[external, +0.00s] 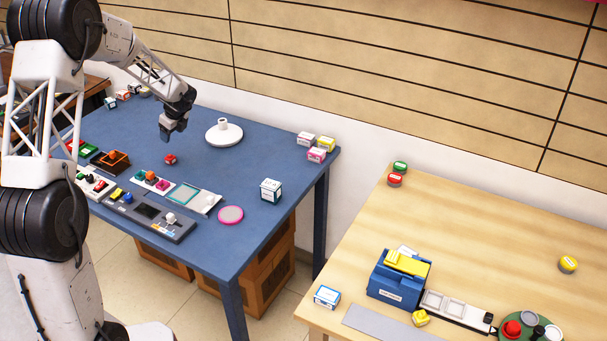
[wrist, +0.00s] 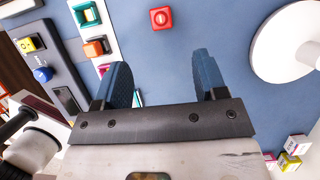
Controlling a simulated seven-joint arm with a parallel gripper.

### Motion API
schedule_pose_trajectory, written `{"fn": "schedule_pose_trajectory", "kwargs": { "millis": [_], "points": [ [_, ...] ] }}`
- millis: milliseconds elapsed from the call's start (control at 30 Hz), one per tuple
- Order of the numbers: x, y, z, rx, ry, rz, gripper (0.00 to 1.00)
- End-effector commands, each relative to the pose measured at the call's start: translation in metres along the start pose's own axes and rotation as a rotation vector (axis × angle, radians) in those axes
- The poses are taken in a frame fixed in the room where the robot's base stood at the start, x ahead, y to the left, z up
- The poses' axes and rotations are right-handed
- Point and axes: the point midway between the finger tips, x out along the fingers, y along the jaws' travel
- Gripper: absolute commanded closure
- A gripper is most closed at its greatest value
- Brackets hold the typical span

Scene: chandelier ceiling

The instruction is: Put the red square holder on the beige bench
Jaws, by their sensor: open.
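A small red square holder (external: 170,159) with a mark on its top sits on the blue table (external: 255,225). In the wrist view the red square holder (wrist: 161,18) lies near the top edge, beyond the fingertips. My gripper (external: 168,135) hangs above the blue table, just above the holder in the external picture and apart from it. In the wrist view my gripper (wrist: 162,72) has its two blue-grey fingers spread wide with nothing between them. The beige bench (external: 475,225) is the light wooden table at the right.
A white round stand (external: 224,135) is right of my gripper. Trays of coloured pieces (external: 152,182) lie to the left. A white box (external: 270,190) and pink disc (external: 231,215) lie nearer the right.

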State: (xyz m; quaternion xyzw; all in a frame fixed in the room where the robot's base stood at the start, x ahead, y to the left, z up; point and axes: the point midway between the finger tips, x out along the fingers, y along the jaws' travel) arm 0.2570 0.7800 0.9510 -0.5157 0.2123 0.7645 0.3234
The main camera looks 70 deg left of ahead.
Motion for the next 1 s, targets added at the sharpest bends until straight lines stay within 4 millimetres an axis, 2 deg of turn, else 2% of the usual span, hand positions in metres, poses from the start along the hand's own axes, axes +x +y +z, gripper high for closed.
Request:
{"fn": "schedule_pose_trajectory", "kwargs": {
  "millis": [533,1000],
  "points": [
    [0.044,-0.002,0.021,-0.007,0.238,0.017,0.34],
    [0.049,-0.003,0.022,-0.006,0.268,0.011,0.34]
  ]
}}
